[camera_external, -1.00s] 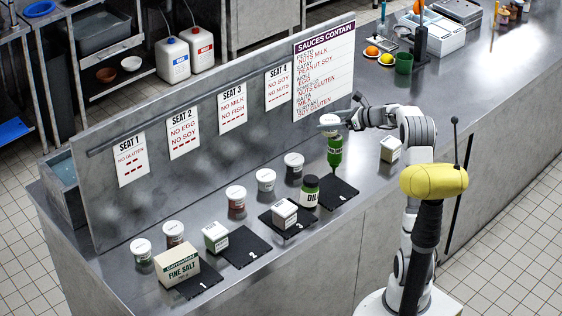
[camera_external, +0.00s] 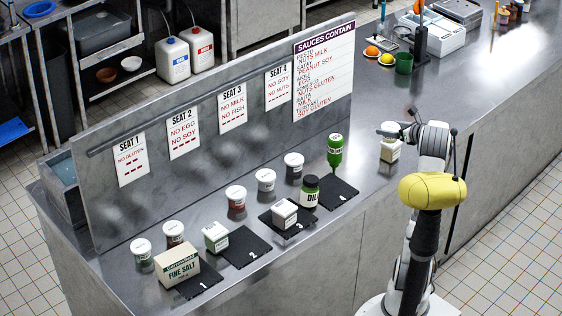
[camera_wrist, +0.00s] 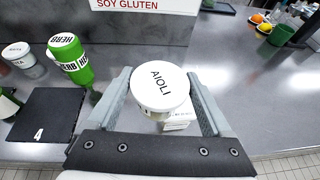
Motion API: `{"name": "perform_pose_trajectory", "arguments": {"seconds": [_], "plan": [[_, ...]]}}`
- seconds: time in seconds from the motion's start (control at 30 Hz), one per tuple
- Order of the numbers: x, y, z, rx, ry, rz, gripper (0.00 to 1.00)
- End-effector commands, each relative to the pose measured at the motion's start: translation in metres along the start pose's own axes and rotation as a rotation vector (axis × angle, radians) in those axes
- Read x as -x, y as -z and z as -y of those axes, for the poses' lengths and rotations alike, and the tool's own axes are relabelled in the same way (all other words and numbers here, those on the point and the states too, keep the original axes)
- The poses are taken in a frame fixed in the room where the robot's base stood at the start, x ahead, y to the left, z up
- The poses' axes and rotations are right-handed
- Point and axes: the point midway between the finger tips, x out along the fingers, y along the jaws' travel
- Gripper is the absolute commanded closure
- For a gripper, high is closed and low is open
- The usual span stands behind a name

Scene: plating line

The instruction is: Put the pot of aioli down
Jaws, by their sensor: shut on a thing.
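The pot of aioli (camera_wrist: 160,88) has a white lid marked AIOLI and sits between my two fingers in the wrist view. My gripper (camera_wrist: 160,100) is shut on it. In the external view the pot (camera_external: 387,130) is held over or in front of a small white box (camera_external: 390,152) on the counter, right of mat 4 (camera_external: 340,193). In the wrist view the box (camera_wrist: 178,124) shows partly behind and below the pot. The pot's underside and its height above the counter cannot be made out.
A green herb bottle (camera_external: 335,150) stands at the back of mat 4. An oil bottle (camera_external: 308,191), a box and several lidded pots line the counter to the left. The sauces sign (camera_external: 323,70) stands behind. Counter right of the small box is clear.

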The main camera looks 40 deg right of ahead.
Motion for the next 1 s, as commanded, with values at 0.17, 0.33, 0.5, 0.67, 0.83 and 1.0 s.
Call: {"name": "perform_pose_trajectory", "arguments": {"seconds": [0.17, 0.33, 0.5, 0.67, 0.83, 1.0], "plan": [[-0.029, 0.011, -0.015, 0.000, -0.006, -0.001, 0.76], [-0.070, 0.021, -0.036, 0.001, -0.006, -0.001, 0.76], [-0.103, 0.027, -0.054, 0.001, -0.005, 0.000, 0.76], [-0.117, 0.029, -0.060, 0.002, -0.001, 0.001, 0.76], [-0.124, 0.041, -0.061, 0.000, -0.002, -0.001, 0.76], [-0.133, 0.065, -0.061, -0.002, -0.002, -0.001, 0.76]]}}
